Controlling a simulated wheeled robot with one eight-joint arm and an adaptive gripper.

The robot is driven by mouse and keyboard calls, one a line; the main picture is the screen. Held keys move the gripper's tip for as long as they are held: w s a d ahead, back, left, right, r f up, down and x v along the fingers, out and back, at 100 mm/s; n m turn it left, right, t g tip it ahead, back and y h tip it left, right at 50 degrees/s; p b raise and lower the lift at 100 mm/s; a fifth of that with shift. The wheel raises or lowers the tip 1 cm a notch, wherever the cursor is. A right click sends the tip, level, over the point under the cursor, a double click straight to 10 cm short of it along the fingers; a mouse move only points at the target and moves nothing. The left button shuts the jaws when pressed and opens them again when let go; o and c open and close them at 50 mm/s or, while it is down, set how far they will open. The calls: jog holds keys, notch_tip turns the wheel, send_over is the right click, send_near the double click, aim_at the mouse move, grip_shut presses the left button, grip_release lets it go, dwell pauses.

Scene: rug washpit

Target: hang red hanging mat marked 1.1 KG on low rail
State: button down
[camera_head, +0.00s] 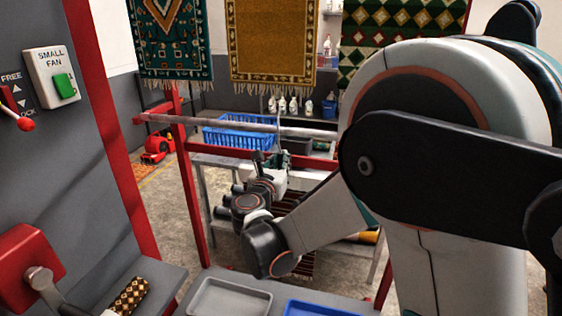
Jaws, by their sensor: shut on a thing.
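My gripper (271,160) is at mid-picture, just below the low rail (220,125), a grey metal bar on a red frame. It is shut on the top of a hanger, whose thin grey hook rises across the rail in the picture. Whether the hook touches or rests over the rail I cannot tell. A dark red striped mat (289,203) shows in part below and behind my gripper, seemingly hanging from it. My arm hides much of the mat, and no 1.1 KG mark is readable.
A red crossbar (255,152) runs below the rail. A blue basket (240,132) and bottles stand behind. A grey tray (230,299), a blue tray (325,308) and a rolled patterned rug (131,297) are in front. A grey cabinet (70,150) bounds the left.

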jog(key=shift+f+b, duration=1.45)
jog(key=shift+f, duration=0.45)
jog(key=c, duration=1.5)
grip_release()
